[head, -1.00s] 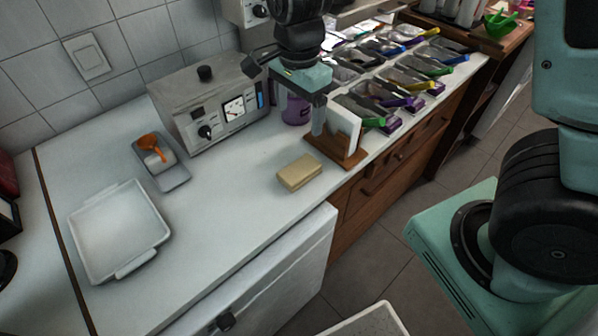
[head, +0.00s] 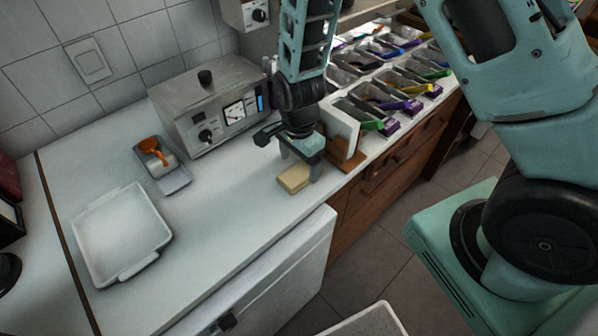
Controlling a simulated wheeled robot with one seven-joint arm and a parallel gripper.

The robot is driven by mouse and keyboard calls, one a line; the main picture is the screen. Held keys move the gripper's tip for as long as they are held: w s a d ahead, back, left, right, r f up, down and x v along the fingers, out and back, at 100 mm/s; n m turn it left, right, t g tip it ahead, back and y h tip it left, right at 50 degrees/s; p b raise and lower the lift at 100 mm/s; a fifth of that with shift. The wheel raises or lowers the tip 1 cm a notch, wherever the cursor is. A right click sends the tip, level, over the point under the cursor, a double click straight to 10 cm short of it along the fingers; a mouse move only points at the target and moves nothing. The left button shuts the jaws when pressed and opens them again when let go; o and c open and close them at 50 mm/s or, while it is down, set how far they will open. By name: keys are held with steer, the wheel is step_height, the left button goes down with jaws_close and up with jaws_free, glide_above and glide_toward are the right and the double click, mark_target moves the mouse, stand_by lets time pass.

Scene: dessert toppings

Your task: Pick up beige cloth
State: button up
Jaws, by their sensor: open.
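The beige cloth (head: 292,180) is a small folded block lying on the white counter, near its front edge. My gripper (head: 299,170) points down over the cloth's right part. Its jaws are open, with one finger showing at the cloth's right side and the other behind it. The gripper covers the cloth's right and far part. I cannot tell whether the fingers touch the cloth.
A wooden stand with a white panel (head: 342,132) stands close to the right of my gripper. A metal appliance (head: 205,105) is behind. A small tray (head: 172,180) with an orange scoop (head: 150,146) and a white tray (head: 120,232) lie left. Topping bins (head: 375,88) fill the right.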

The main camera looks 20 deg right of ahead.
mark_target(299, 171)
steer(key=shift+f, duration=1.35)
steer(key=c, duration=1.1)
steer(key=shift+r, duration=0.15)
step_height(299, 171, up, 10)
steer(key=shift+f+b, duration=0.15)
steer(key=shift+b, duration=0.3)
